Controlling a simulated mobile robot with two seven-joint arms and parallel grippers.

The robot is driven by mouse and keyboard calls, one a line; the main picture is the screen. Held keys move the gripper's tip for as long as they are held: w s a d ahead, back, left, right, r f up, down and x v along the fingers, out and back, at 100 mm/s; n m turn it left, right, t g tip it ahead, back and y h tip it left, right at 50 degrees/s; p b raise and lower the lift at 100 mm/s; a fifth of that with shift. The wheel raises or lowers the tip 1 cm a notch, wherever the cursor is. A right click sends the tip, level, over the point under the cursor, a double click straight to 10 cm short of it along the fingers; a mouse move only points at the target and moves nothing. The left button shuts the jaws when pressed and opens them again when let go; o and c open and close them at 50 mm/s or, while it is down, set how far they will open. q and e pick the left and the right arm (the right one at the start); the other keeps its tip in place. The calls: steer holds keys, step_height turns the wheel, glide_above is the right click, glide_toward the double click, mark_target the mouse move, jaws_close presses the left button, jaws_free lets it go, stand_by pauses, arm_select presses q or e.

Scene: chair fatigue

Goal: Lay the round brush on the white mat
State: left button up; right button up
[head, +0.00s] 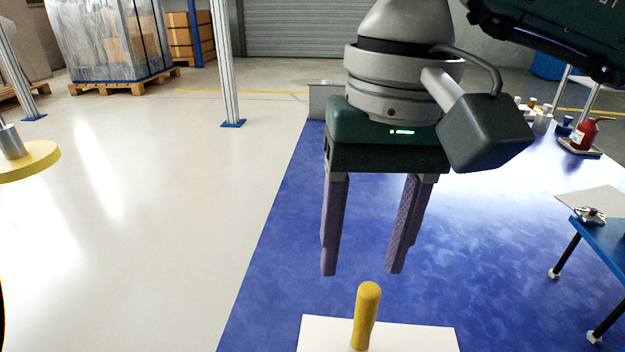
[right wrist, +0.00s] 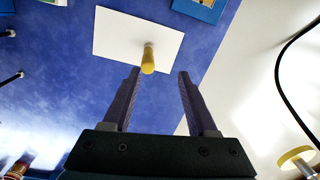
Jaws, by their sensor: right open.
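A yellow handle (head: 367,314), which seems to belong to the round brush, stands upright at the bottom of the head view; its lower end is cut off or hard to make out. In the right wrist view the handle (right wrist: 148,62) points up toward the camera, over the white mat. The white mat (head: 425,338) lies flat on the blue surface and also shows in the right wrist view (right wrist: 115,32). My right gripper (head: 362,273) is open and empty, fingers pointing down, above the handle's top and apart from it. My left gripper is not in view.
The blue surface (head: 280,250) around the mat is mostly clear. A small blue table (head: 605,240) stands at the right, with a red bottle (head: 584,136) on a tray behind it. A yellow disc (head: 30,160) is at the far left.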

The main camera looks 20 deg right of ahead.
steer(key=s+a+r+m+y, duration=0.2)
steer(key=a+r+y, duration=0.15)
steer(key=a, duration=0.25)
steer(key=s+a+r+m+g+y, duration=0.1)
steer(key=s+a+r+y, duration=0.1)
steer(key=a+y, duration=0.35)
steer(key=s+a+r+m+y, duration=0.1)
steer(key=a+r+m+y, duration=0.1)
steer(key=a, duration=0.5)
step_height(320, 180, up, 13)
steer(key=w+a+m+t+y, duration=0.25)
steer(key=m+t+y, duration=0.25)
steer(key=m+y, duration=0.4)
steer(key=w+d+r+m+t+h, duration=0.1)
steer(key=w+d+r+m+t, duration=0.25)
steer(key=m+t, duration=0.6)
steer(key=w+d+f+m+t+h, duration=0.25)
steer(key=d+f+m+h, duration=0.5)
steer(key=m, duration=0.75)
steer(key=w+d+f+m+t+h, duration=0.2)
steer(key=w+d+f+m+h, duration=0.2)
steer(key=d+m+h, duration=0.9)
steer(key=s+f+m+g, duration=1.4)
steer(key=s+f, duration=0.6)
steer(key=s, duration=0.1)
steer(key=shift+d+f+y, duration=0.15)
steer(key=shift+y, duration=0.3)
